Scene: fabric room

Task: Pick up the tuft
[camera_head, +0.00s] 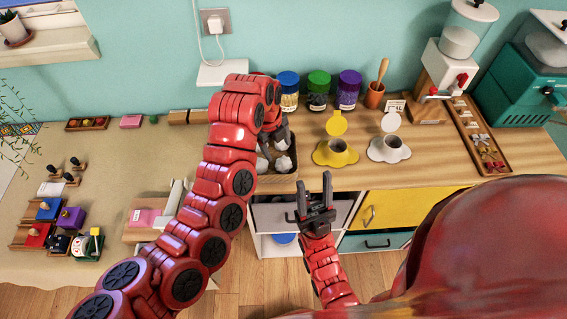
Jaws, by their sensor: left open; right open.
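White tufts (284,164) lie in a dark, wood-edged tray (280,184) on the wooden counter. Part of the tray is hidden behind my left arm. My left gripper (278,149) is over the tray, pointing down, its fingers close to the tufts; I cannot tell whether they touch. It is open. My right gripper (314,193) is open and empty, in front of the counter edge, just right of the tray, fingers pointing toward the counter.
Blue, green and purple-lidded jars (318,90) stand behind the tray. A yellow flower-shaped dish (335,153) and a white one (389,150) are to its right.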

